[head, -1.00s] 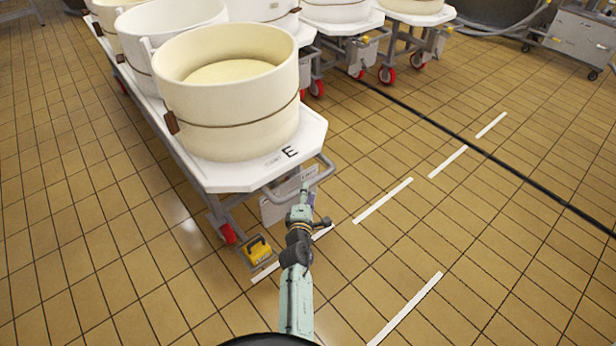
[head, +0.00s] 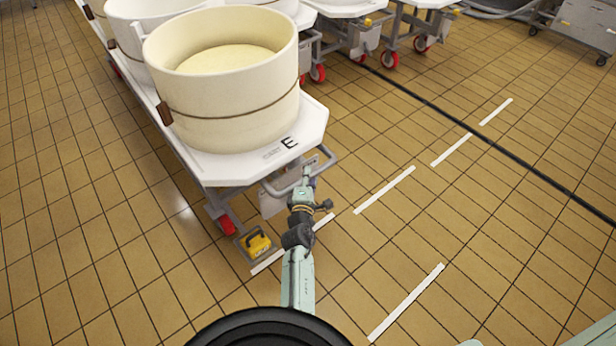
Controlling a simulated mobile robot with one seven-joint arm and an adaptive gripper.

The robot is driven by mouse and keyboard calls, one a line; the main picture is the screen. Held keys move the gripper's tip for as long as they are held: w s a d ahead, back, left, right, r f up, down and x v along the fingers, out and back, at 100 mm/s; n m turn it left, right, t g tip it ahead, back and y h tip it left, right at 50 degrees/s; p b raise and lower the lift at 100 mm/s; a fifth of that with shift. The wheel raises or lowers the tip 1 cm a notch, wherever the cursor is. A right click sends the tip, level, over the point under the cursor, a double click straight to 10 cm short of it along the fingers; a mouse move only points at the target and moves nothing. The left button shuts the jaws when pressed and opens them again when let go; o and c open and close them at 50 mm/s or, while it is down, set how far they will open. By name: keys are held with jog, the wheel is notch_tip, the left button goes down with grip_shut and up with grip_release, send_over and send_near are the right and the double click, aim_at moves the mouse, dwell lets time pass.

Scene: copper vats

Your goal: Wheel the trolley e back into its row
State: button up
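Trolley E (head: 238,173) is a long white-topped trolley with a black letter E at its near end, a grey tubular push handle (head: 328,160) and red wheels. It carries cream tubs, the nearest (head: 225,112) with a brown band. My gripper (head: 306,172) is at the middle of the handle, pointing away from me. It overlaps the bar in the head view. The fingers are small and partly hidden, so I cannot tell whether they are closed around it.
Other tub trolleys (head: 345,10) stand beyond to the right, with red wheels. A dark floor strip (head: 465,135) runs diagonally at right. The floor right of the handle is clear.

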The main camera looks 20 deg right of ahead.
grip_shut()
jog(key=shift+w, duration=0.2)
dwell(0.3)
